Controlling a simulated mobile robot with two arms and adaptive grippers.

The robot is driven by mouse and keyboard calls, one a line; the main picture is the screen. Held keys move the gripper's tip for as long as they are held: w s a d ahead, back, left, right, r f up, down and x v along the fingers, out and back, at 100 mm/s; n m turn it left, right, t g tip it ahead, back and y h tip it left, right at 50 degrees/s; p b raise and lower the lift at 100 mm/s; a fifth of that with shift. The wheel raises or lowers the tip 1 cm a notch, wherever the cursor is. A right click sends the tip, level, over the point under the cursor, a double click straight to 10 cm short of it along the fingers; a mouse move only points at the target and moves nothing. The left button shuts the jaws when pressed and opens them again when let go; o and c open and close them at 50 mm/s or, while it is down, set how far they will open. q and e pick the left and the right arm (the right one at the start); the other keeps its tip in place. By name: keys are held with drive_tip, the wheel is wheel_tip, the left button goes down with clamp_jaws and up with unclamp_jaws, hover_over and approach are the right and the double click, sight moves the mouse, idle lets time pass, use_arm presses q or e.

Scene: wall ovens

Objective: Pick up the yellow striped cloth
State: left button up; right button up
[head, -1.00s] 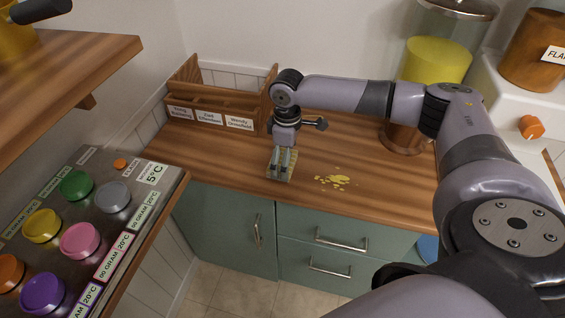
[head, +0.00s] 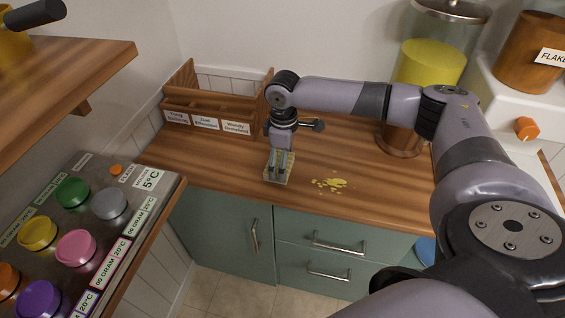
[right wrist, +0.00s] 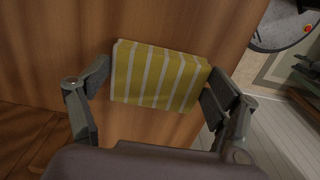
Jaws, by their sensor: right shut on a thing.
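The yellow and white striped cloth (right wrist: 158,76) is folded into a small block and sits between the two fingers of my right gripper (right wrist: 155,92) in the right wrist view. In the head view, my right gripper (head: 278,163) points down at the wooden counter, shut on the cloth (head: 280,179) near the front edge. The fingers cover part of the cloth there. I cannot tell whether the cloth touches the counter or is slightly above it. My left gripper is not in view.
Yellow crumbs (head: 330,183) lie on the counter (head: 385,190) right of the cloth. A wooden rack (head: 215,105) with name labels stands behind. A jar of yellow contents (head: 428,68) is at the back right. A panel with coloured knobs (head: 75,245) is at the left.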

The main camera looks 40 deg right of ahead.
wheel_tip(320, 180, up, 19)
drive_tip(key=b, duration=0.1)
drive_tip(key=shift+r, duration=0.2)
